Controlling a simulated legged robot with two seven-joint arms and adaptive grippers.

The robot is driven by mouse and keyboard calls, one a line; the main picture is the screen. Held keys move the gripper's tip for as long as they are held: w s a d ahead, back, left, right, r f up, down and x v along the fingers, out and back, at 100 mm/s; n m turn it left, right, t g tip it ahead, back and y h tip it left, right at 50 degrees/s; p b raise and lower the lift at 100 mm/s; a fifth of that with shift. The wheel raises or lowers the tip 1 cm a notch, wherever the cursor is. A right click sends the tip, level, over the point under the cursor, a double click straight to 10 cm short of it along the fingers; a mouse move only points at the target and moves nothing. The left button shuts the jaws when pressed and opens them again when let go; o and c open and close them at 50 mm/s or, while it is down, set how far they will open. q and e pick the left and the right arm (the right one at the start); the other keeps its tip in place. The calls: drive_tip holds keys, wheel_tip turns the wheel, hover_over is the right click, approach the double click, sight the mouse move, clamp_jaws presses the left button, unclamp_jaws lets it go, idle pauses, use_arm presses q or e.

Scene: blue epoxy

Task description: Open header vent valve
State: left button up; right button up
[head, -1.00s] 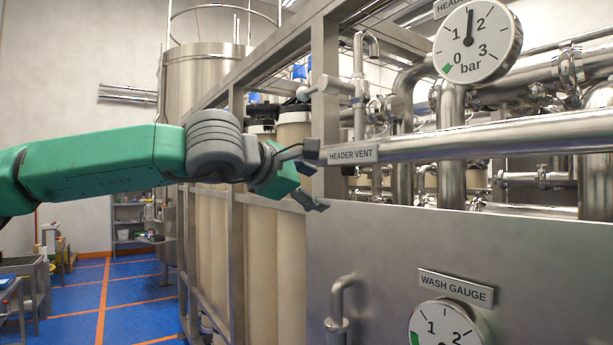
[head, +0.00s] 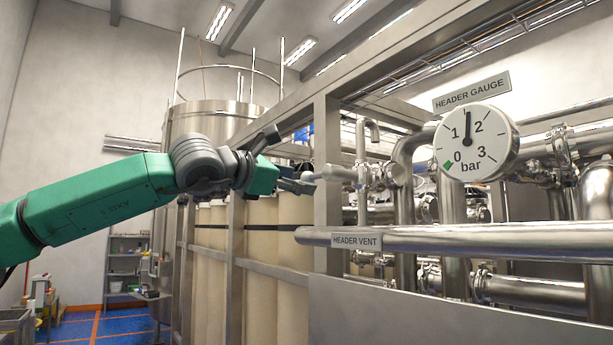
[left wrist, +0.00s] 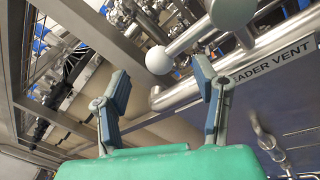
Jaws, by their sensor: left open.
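The header vent valve (head: 364,178) is on a thin upright pipe with a hooked top, above the "HEADER VENT" label (head: 356,241). Its pale lever (head: 338,173) points left, ending in a round knob (head: 308,176). My left gripper (head: 287,160) is open beside the knob, one finger above and one lower. In the left wrist view, a white ball knob (left wrist: 158,60) shows between and beyond the fingertips of the open gripper (left wrist: 162,78); whether they touch is unclear. My right gripper is not in view.
The header gauge (head: 477,143) points between 1 and 2 bar. A thick horizontal pipe (head: 480,238) runs below the valve. A steel frame post (head: 327,190) stands close to the lever. Tall beige cylinders (head: 270,245) stand behind my arm.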

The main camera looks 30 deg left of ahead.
sight(306, 179)
use_arm(q)
drive_tip(key=shift+w+d, duration=0.15)
drive_tip(key=shift+w, duration=1)
drive_tip(key=shift+w+d, duration=0.25)
drive_tip(key=shift+d, duration=0.05)
drive_tip(key=shift+d+r, duration=0.1)
drive_tip(key=shift+d, duration=0.5)
drive_tip(key=shift+a, duration=0.15)
clamp_jaws()
drive_tip(key=shift+w+a+f, duration=0.15)
drive_tip(key=shift+a+f, duration=0.1)
drive_tip(key=shift+a, duration=0.15)
